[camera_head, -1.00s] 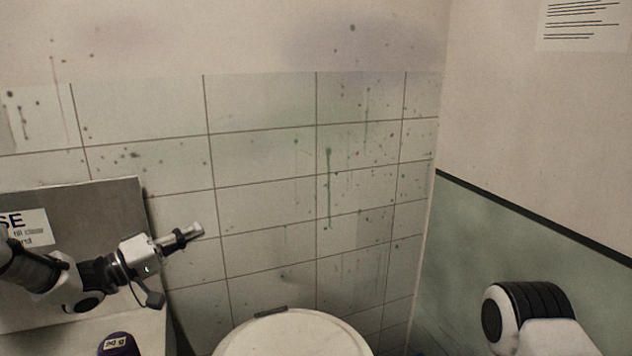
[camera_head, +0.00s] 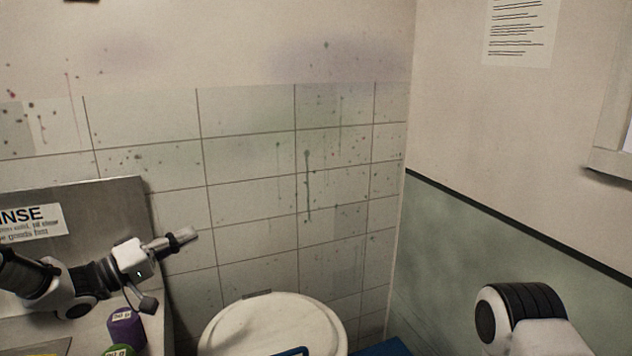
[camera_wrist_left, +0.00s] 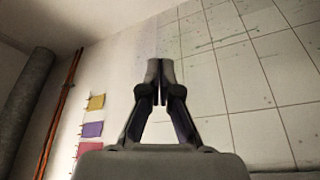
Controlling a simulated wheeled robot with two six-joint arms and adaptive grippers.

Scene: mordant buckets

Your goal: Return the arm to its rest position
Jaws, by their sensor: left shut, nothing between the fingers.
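My left gripper (camera_head: 183,237) is at the left in the head view, raised in front of the tiled wall and above the counter, its fingers pointing right. In the left wrist view its two fingers (camera_wrist_left: 160,82) meet at the tips with nothing between them. The gripper touches nothing that I can see. Part of my right arm shows at the lower right of the head view, but its gripper is out of the picture.
Below my left gripper stand a purple container (camera_head: 126,328) and a green one (camera_head: 118,350). A round pale lid (camera_head: 272,325) is at the bottom centre. A RINSE sign (camera_head: 30,223) is on the grey panel behind my arm. Coloured swatches (camera_wrist_left: 90,129) hang on a wall in the wrist view.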

